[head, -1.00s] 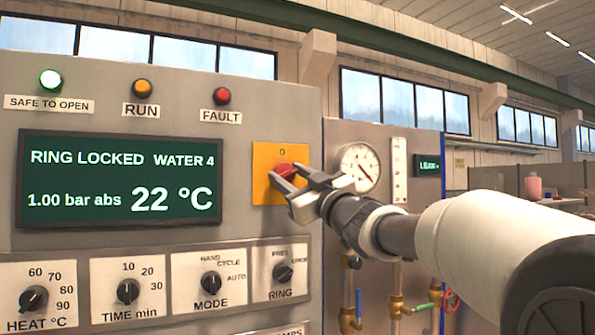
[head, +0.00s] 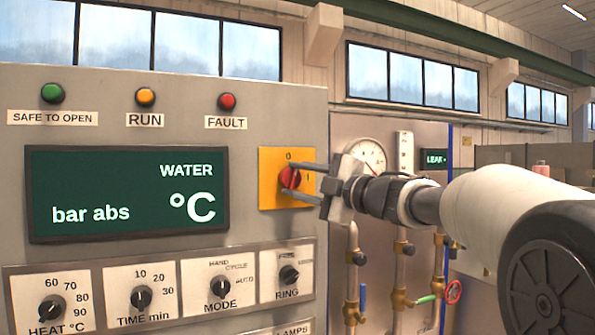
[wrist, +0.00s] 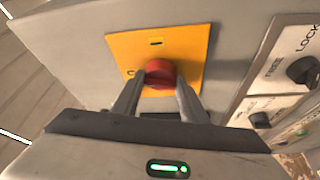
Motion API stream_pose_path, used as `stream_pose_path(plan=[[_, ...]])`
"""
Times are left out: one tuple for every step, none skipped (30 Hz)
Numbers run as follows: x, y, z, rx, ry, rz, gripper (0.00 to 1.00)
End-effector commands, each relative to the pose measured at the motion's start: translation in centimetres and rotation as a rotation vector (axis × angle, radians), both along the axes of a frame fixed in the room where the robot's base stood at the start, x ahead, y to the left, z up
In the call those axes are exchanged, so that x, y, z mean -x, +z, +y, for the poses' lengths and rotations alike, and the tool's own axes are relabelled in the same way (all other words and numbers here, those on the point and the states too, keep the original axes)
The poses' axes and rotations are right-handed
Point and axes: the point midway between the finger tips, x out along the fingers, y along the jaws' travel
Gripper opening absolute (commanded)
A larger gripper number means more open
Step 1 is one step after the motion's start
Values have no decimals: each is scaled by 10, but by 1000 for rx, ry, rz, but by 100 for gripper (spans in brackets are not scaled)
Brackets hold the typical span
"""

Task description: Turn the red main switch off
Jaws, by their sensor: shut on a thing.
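The red main switch (head: 290,179) is a red knob on a yellow plate (head: 268,194) at the right of the panel, with a 0 above it and an I to its right. My gripper (head: 297,180) reaches in from the right, one finger above the knob and one below, shut on it. In the wrist view the red knob (wrist: 160,73) sits between my fingertips (wrist: 160,84), which partly hide its sides. The display (head: 125,190) shows only "WATER", "bar abs" and "°C", with no numbers. The green SAFE TO OPEN lamp (head: 53,93) looks unlit.
Below are the HEAT, TIME, MODE (head: 220,287) and RING (head: 288,275) knobs. A round gauge (head: 367,157) and brass pipes with valves (head: 402,297) stand behind my arm at the right. The space in front of the panel's left part is clear.

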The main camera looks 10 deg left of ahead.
Motion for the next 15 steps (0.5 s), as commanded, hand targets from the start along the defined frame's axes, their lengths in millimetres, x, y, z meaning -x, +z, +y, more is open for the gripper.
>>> stream_pose_path(plan=[[0, 3, 0, 32, 0, -18, 17], [0, 4, 0, 50, 0, -28, 17], [0, 3, 0, 75, 0, -43, 17], [0, 3, 0, 91, 0, -52, 17], [0, 3, 0, 107, 0, -62, 17], [0, 3, 0, 127, 0, -73, 17], [0, 3, 0, 140, 0, -81, 17], [0, 3, 0, 153, 0, -89, 17], [0, 3, 0, 169, 0, -98, 17], [0, 2, 0, 178, 0, -103, 17], [0, 2, 0, 188, 0, -109, 17], [0, 2, 0, 200, 0, -116, 17], [0, 2, 0, 207, 0, -121, 17], [0, 2, 0, 213, 0, -124, 17], [0, 2, 0, 221, 0, -128, 17]])
